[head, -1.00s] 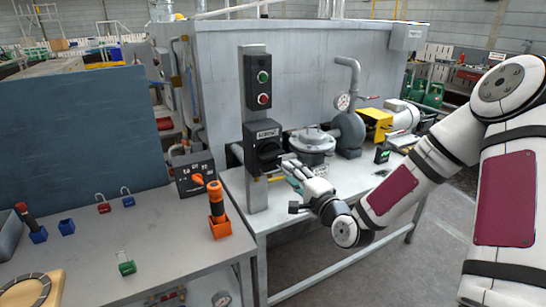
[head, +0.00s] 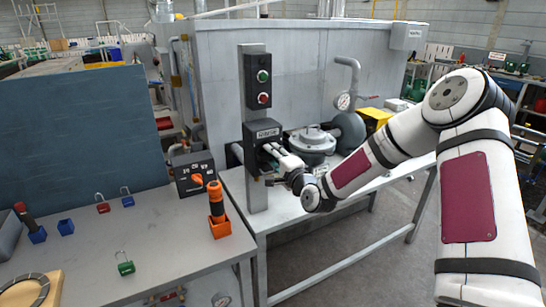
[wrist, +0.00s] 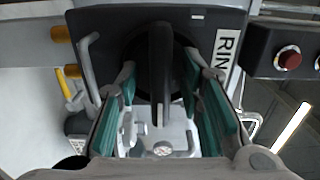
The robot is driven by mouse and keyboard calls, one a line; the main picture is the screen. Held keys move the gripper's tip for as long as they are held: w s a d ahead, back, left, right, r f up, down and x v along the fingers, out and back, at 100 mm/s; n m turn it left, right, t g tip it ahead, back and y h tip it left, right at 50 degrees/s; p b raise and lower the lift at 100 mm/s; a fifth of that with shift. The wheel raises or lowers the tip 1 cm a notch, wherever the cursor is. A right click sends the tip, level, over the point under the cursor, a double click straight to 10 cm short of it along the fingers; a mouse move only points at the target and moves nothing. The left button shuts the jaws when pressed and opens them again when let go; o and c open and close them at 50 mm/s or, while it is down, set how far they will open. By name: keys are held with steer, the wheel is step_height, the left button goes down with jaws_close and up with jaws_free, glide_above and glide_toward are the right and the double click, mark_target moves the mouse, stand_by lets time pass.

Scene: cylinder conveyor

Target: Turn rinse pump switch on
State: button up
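The rinse pump switch (head: 252,147) is a dark box on a grey post, with a white label on its upper part. In the wrist view its face shows a black round knob with a bar handle (wrist: 160,70) and a label reading "RIN" (wrist: 223,50). My gripper (head: 270,161) is at the front of the switch in the head view and hides most of the knob. In the wrist view my gripper (wrist: 160,100) is open, with teal-padded fingers on either side of the bar handle. Gaps show between the pads and the handle.
A button box with green and red buttons (head: 258,80) sits above the switch. Right of it are a round metal housing (head: 311,143) and a grey pump (head: 347,130). Another box with an orange handle (head: 197,180) and an orange holder (head: 221,228) stand left.

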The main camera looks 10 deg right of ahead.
steer(key=shift+c, duration=0.3)
jaws_close()
steer(key=shift+n, duration=0.3)
steer(key=n, duration=0.3)
steer(key=shift+n+p, duration=0.3)
steer(key=n, duration=0.9)
steer(key=shift+n, duration=2.4)
